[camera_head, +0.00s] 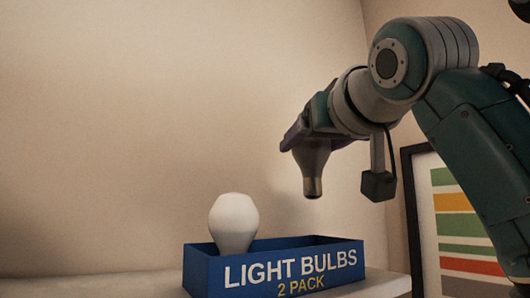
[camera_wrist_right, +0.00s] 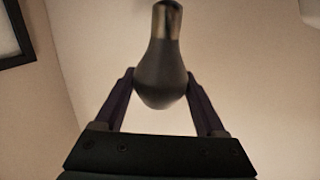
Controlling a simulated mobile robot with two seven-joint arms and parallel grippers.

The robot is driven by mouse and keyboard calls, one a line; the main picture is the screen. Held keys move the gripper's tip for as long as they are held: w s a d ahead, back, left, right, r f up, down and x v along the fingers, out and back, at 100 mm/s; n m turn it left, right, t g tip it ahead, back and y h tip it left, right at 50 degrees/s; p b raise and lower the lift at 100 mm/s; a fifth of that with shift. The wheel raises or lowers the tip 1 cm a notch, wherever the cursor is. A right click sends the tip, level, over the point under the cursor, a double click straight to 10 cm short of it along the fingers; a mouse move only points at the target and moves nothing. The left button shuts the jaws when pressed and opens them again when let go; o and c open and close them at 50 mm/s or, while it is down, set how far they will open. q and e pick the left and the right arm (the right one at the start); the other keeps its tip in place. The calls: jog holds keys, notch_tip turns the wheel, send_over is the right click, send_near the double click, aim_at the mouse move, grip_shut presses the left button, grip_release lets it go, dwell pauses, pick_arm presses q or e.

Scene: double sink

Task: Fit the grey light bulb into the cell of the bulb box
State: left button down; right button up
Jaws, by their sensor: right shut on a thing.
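The grey light bulb (camera_head: 312,165) hangs base down from my right gripper (camera_head: 300,138) in the head view. In the right wrist view the fingers of my right gripper (camera_wrist_right: 160,85) are shut on the round end of the grey bulb (camera_wrist_right: 163,60), with its metal base pointing away. The blue bulb box (camera_head: 272,268), marked "LIGHT BULBS 2 PACK", stands below it on a pale surface. A white bulb (camera_head: 233,222) stands upright in the box's left part. The grey bulb is above the box's right part, clear of it. The inside of the box is hidden by its front wall. My left gripper is not in view.
The box stands on a pale ledge (camera_head: 385,284) near a plain wall. A framed picture with coloured stripes (camera_head: 455,225) is at the right, behind my right arm. The space left of the white bulb is clear.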

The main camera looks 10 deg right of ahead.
aim_at(316, 181)
jog(key=shift+r, duration=0.1)
notch_tip(316, 181, down, 6)
jog(key=b, duration=0.4)
dwell(0.4)
dwell(0.4)
jog(key=shift+p, duration=0.3)
dwell(0.7)
jog(key=shift+r, duration=0.1)
dwell(0.4)
jog(key=shift+f+b, duration=0.85)
jog(key=shift+f, duration=0.7)
jog(key=shift+f+b, duration=0.4)
jog(key=shift+f, duration=0.2)
jog(key=o, duration=0.9)
